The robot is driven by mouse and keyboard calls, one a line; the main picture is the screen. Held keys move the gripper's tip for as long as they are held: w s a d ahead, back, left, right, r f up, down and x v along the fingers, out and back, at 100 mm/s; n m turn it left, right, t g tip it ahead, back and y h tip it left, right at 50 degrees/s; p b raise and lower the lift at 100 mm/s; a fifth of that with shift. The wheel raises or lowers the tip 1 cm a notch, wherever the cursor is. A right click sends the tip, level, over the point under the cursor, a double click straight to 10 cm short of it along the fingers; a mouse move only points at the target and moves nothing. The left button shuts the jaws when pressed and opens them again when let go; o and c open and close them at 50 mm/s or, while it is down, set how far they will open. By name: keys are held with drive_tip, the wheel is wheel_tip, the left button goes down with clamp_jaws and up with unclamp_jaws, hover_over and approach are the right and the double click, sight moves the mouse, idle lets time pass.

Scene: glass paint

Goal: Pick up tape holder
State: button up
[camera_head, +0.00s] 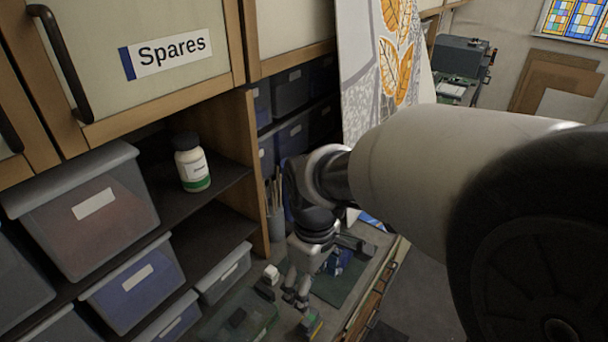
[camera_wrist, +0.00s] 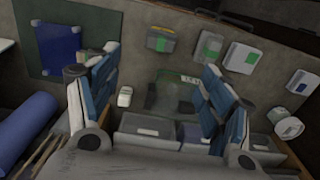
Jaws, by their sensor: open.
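I cannot tell for certain which thing is the tape holder. A small white item (camera_wrist: 125,97) lies on the bench between my fingers' sides in the wrist view; a small pale block (camera_head: 271,273) shows left of my gripper in the head view. A dark grey item with green and yellow parts (camera_wrist: 160,41) lies beyond the fingertips; a similar one (camera_head: 311,323) is partly visible in the head view. My gripper (camera_head: 296,298) points down over the bench; it is open and empty in the wrist view (camera_wrist: 157,64).
A translucent green box (camera_wrist: 172,96) stands on the bench below my gripper. A blue piece (camera_wrist: 58,48) lies on a dark green mat (camera_wrist: 35,66). Several boxed items lie along the bench to the right. Shelves with bins (camera_head: 133,283) border the left.

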sight(310, 317)
wheel_tip(310, 317, down, 16)
drive_tip(key=b, duration=0.4)
drive_tip(key=shift+a+r, duration=0.1)
drive_tip(key=shift+r, duration=0.15)
drive_tip(key=shift+c, duration=0.5)
drive_tip(key=c, duration=1.1)
